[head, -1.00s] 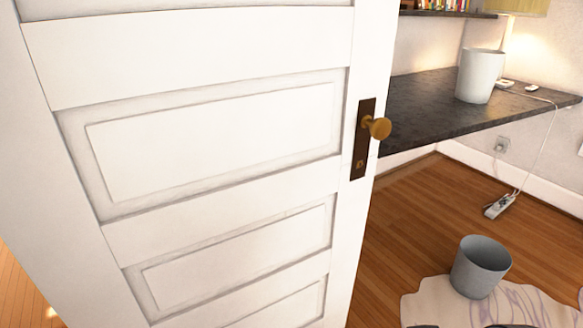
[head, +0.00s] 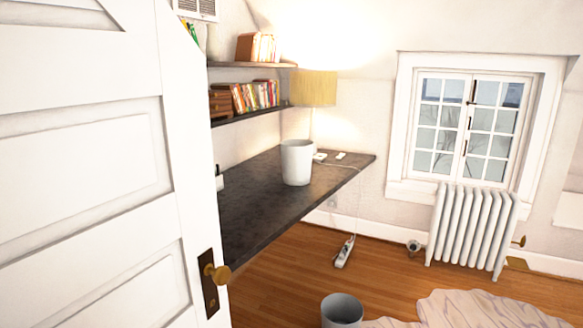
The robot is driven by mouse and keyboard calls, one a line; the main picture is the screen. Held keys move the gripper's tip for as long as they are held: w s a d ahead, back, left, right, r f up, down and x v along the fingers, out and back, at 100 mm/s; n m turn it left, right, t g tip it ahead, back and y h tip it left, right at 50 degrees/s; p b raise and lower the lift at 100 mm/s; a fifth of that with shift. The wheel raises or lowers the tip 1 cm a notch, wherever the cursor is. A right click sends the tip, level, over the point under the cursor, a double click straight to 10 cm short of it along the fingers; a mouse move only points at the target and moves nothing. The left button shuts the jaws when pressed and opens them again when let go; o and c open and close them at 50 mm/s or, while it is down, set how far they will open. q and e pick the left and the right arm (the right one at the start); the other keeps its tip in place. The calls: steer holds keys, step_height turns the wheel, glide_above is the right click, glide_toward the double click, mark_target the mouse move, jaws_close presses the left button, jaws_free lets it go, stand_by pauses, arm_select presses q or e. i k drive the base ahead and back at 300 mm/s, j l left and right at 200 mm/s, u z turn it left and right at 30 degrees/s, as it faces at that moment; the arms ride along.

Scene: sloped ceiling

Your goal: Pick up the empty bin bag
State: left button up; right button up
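No bin bag can be made out in the head view. A white bin-like container (head: 297,163) stands upright on the dark desk. A grey bin (head: 342,311) stands on the floor at the bottom edge, partly cut off by the frame; its inside looks empty as far as it shows. Neither of my grippers is in view.
A white door (head: 90,170) with a brass knob (head: 217,273) fills the left side. The dark desk (head: 250,215) juts out behind it. A pale rumpled cloth or rug (head: 490,308) lies at bottom right. A radiator (head: 472,228) stands under the window. Wooden floor (head: 290,275) shows between.

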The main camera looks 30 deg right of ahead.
mark_target(296, 154)
steer(key=z, duration=1.2)
steer(key=i+l+z, duration=0.2)
steer(key=l, duration=0.25)
steer(key=l+z, duration=0.2)
steer(key=l, duration=0.25)
steer(key=i+l+z, duration=0.1)
steer(key=i+l, duration=0.25)
steer(key=i+l+z, duration=0.1)
steer(key=i+l, duration=0.25)
steer(key=i, duration=0.25)
steer(key=i+l+z, duration=0.1)
steer(key=i+l, duration=0.2)
steer(key=i, duration=0.2)
steer(key=i+l+z, duration=0.1)
steer(key=i+l, duration=0.15)
steer(key=i, duration=0.25)
steer(key=i+u, duration=0.1)
steer(key=i, duration=0.6)
steer(key=i+l, duration=0.1)
steer(key=i, duration=0.6)
steer(key=i+u, duration=0.3)
steer(key=u, duration=0.15)
steer(key=i+u, duration=0.3)
steer(key=u, duration=0.15)
steer(key=i+l+u, duration=0.25)
steer(key=u, duration=0.25)
steer(key=i, duration=0.05)
